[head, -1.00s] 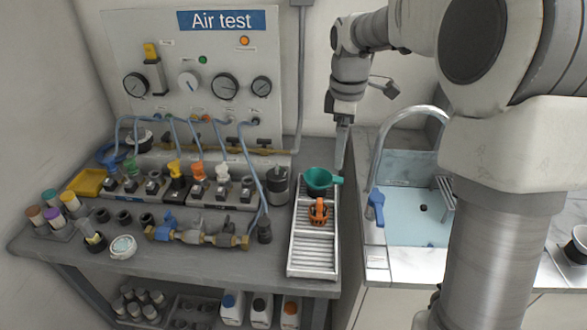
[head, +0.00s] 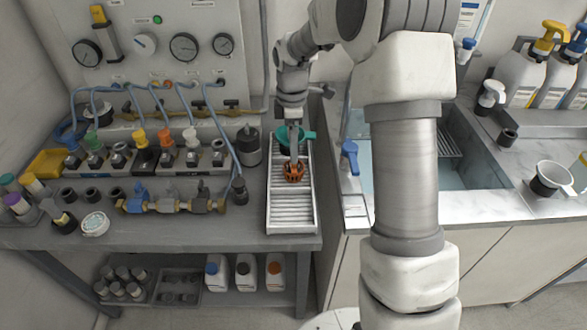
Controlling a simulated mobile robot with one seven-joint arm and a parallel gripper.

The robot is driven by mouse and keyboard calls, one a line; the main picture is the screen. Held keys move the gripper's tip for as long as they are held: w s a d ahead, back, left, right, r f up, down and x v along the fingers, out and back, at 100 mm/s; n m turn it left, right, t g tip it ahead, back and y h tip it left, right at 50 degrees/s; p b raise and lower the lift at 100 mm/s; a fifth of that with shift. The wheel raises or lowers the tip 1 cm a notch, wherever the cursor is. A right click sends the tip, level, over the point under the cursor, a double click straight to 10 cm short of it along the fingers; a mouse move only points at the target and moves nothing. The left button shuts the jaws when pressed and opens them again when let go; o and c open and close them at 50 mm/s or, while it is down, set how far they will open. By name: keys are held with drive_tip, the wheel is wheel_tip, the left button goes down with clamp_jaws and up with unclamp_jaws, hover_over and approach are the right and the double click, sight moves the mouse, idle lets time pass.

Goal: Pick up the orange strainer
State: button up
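The orange strainer (head: 293,174) sits on the white slatted rack (head: 291,217) at the right end of the grey bench. My gripper (head: 294,157) points down from above, with its fingertips at the upper part of the strainer in this view. Whether the fingers touch it, and whether they are open or shut, is too small to tell. A teal funnel-like cup (head: 307,135) stands just behind the strainer on the same rack and is partly hidden by my gripper.
A dark cylinder (head: 248,147) stands left of the rack. Brass valves (head: 178,206) and hoses lie further left. A sink with a blue-handled tap (head: 349,151) is to the right. The rack's front slats are clear.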

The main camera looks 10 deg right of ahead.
sight(294, 167)
wheel_tip(294, 167, down, 6)
drive_tip(key=shift+s+d+r+b, duration=0.15)
drive_tip(key=shift+b, duration=0.35)
drive_tip(key=c, duration=1.3)
